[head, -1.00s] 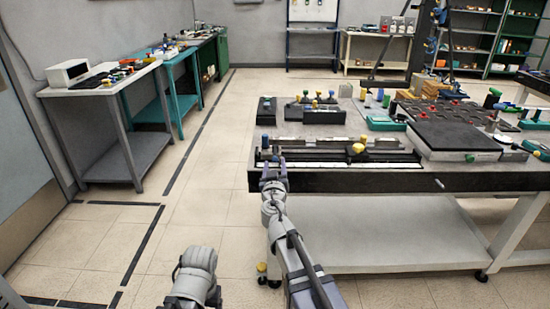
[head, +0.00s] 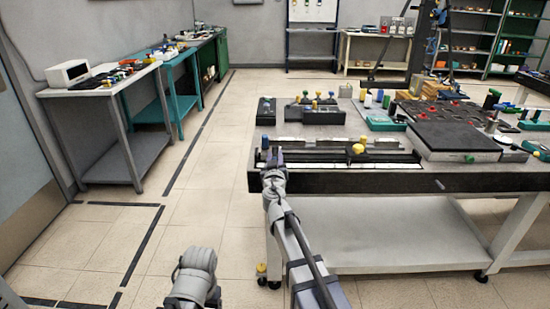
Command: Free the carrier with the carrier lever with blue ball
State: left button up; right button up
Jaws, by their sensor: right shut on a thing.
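The carrier lever with blue ball (head: 265,142) stands at the left end of a long rail fixture (head: 330,157) on the front edge of the big table. My right gripper (head: 272,156) is at this lever, just below the ball, and is shut on it; the fingers are small and partly hide the lever's foot. A yellow ball knob (head: 358,148) sits farther right on the same fixture. The carrier itself is hard to tell from the dark and metal bars there. My left arm shows at the bottom, but its gripper is not visible.
Behind the fixture is a dark box with yellow and blue knobs (head: 322,113). To the right is a raised black plate (head: 452,138) with trays beyond it. Side benches (head: 108,90) line the left wall, with free floor between.

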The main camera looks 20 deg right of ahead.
grip_shut()
dwell(0.9)
